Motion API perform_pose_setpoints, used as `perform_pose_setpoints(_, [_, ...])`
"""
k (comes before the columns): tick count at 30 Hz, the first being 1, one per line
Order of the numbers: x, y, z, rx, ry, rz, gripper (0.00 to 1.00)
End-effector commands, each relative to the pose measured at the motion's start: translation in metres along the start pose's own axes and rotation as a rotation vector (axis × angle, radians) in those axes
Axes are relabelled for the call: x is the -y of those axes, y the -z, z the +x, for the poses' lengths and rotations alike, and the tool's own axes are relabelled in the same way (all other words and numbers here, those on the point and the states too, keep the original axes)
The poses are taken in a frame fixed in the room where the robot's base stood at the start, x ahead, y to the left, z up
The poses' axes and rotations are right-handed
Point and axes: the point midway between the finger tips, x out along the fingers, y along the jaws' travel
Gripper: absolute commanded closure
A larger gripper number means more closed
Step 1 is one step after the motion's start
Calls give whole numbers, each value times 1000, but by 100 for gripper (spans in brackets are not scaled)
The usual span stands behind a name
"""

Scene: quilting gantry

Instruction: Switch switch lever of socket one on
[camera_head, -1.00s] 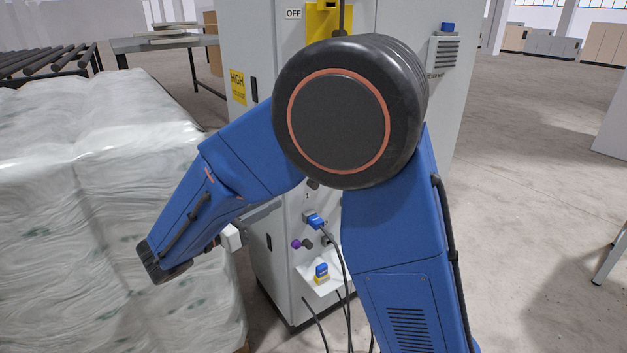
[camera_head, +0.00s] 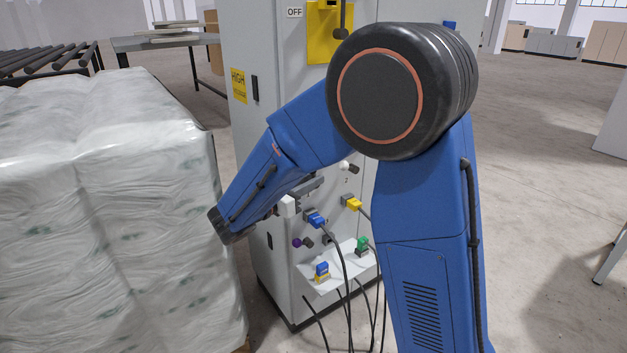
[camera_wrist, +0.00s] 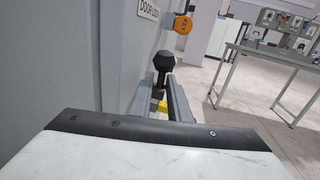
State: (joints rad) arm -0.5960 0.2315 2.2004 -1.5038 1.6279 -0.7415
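The grey cabinet (camera_head: 270,225) carries a blue plug (camera_head: 317,219) in the left socket, with a cable hanging down. My gripper (camera_head: 312,184) is in front of the panel just above that plug, partly hidden by my blue arm. In the wrist view my gripper (camera_wrist: 164,84) has its two grey fingers apart. A black knob on a stem (camera_wrist: 164,62), which looks like a switch lever, stands in line with the gap, near the fingertips; I cannot tell whether they touch it. In the head view the lever of socket one is hidden behind my gripper and arm.
A yellow plug (camera_head: 353,204) sits in socket two, with a black-knobbed lever (camera_head: 353,169) above it. Wrapped pallet goods (camera_head: 110,200) stand close on the left.

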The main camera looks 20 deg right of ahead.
Motion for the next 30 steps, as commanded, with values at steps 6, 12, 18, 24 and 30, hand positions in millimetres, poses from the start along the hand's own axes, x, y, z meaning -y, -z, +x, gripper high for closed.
perform_pose_setpoints(6, [0, 0, 10, 0, 1, 0, 84])
perform_pose_setpoints(12, [0, 0, 11, 0, 0, 0, 84])
perform_pose_setpoints(18, [0, 0, 11, 0, 0, 0, 100])
perform_pose_setpoints(24, [0, -1, 12, -24, 0, 6, 100])
perform_pose_setpoints(30, [1, -1, 14, -139, -3, 29, 100])
